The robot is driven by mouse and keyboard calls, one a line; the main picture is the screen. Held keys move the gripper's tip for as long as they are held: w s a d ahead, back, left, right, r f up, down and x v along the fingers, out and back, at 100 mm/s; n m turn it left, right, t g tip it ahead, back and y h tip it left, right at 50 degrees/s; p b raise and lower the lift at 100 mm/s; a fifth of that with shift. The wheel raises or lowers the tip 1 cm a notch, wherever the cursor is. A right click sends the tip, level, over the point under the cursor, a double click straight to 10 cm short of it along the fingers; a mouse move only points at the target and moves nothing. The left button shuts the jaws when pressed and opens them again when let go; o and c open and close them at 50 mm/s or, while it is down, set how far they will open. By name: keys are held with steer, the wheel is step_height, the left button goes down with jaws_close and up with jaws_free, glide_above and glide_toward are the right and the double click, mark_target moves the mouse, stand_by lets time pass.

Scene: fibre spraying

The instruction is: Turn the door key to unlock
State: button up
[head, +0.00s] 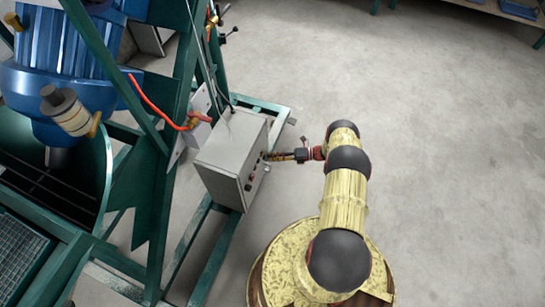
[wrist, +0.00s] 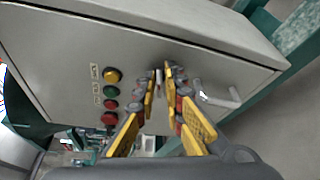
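The grey control cabinet (head: 232,150) is mounted on the green frame, and its door (wrist: 70,50) fills much of the wrist view. My gripper (head: 268,156) reaches from the right to the cabinet's front. In the wrist view, my yellow-padded gripper (wrist: 161,82) has its fingertips close together at the door. A small pale piece, seemingly the door key (wrist: 159,76), shows between them. The fingers look shut on it. The fingertips hide most of the key and its lock, so the key's angle cannot be told. The door is closed.
A pale door handle (wrist: 220,96) sticks out just right of my fingers. Yellow, green and red buttons (wrist: 111,91) are to the left. A blue motor (head: 60,80) and green frame (head: 160,200) stand left. The floor (head: 450,150) on the right is clear.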

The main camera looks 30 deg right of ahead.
steer(key=o, duration=0.3)
steer(key=v, duration=1.2)
stand_by(0.5)
